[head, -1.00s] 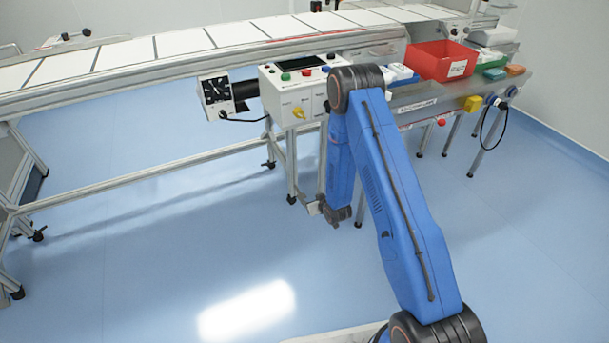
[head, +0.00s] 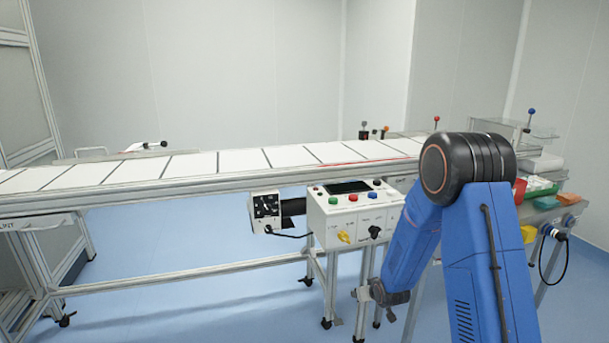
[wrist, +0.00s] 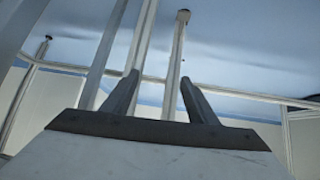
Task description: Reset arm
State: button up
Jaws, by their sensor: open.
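My gripper shows in the wrist view (wrist: 160,95) with two dark fingers spread apart. It is open, with nothing between the fingers but the frame posts and floor behind. In the head view my blue arm stands at the right, its black elbow joint high and its forearm hanging down to the left. The gripper end (head: 362,293) is low there, in front of the machine's legs and below the control box. The fingertips are too small to read in the head view.
The long conveyor (head: 200,165) with white panels runs across the view. A control box (head: 355,212) with coloured buttons hangs at its front. A red bin (head: 519,190), partly hidden by my arm, and a yellow block (head: 528,233) are at the right.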

jog(key=s+d+r+m+g+h, duration=0.1)
jog(key=s+d+r, duration=0.2)
jog(key=s+r, duration=0.75)
jog(key=s+d+r+g, duration=0.1)
jog(key=s+d+r, duration=0.1)
jog(key=s+r, duration=1.15)
jog(key=s, duration=0.6)
jog(key=s+d+r+m+g, duration=0.1)
jog(key=s+r, duration=0.3)
jog(key=s, duration=0.5)
jog(key=s+r+g, duration=0.1)
jog(key=s+r, duration=0.2)
jog(key=s, duration=0.6)
jog(key=shift+d+r+m, duration=0.25)
jog(key=shift+m, duration=0.05)
